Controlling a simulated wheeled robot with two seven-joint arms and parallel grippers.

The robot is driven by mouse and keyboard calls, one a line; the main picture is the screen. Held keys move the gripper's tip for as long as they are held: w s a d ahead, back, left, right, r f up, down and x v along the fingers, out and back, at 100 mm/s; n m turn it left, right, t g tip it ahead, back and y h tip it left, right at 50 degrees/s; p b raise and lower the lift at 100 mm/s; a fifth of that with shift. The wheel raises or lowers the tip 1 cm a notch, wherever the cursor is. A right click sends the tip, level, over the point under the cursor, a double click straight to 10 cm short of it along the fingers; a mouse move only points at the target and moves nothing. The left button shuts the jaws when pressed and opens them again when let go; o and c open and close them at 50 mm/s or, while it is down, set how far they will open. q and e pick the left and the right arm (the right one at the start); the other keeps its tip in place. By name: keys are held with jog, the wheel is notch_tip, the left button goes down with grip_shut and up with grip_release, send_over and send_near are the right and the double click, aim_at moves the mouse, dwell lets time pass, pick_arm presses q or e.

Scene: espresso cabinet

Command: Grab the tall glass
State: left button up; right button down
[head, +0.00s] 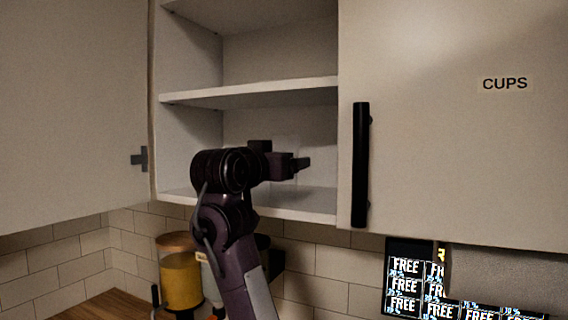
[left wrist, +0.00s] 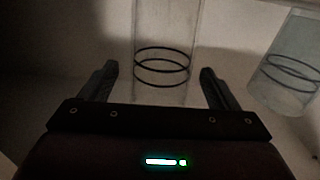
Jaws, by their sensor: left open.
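A clear tall glass (left wrist: 165,40) with two dark rings stands between the fingers of my left gripper (left wrist: 158,74) in the left wrist view. Its top runs out of the picture. The fingers are open, with a gap visible on each side of the glass. In the head view my left gripper (head: 300,164) reaches into the lower compartment of the open cabinet, just above its floor. The glass is barely visible there, mostly hidden behind the gripper. My right gripper is not in view.
A second clear ringed glass (left wrist: 288,62) stands to the right in the left wrist view. A middle shelf (head: 250,93) lies above my gripper. The cabinet door with a black handle (head: 360,165) is to the right, and an open door (head: 75,110) to the left.

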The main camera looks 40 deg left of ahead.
pick_arm(q)
jog(key=p+x, duration=0.1)
jog(key=x, duration=0.2)
jog(key=shift+w+a+p, duration=0.2)
jog(key=shift+w+p, duration=0.15)
jog(key=shift+w, duration=0.1)
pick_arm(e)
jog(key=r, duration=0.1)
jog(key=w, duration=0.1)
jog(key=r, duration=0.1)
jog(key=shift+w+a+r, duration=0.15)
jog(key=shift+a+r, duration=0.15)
pick_arm(q)
jog(key=shift+c, duration=0.9)
jog(key=c, duration=1)
jog(key=shift+c, duration=0.2)
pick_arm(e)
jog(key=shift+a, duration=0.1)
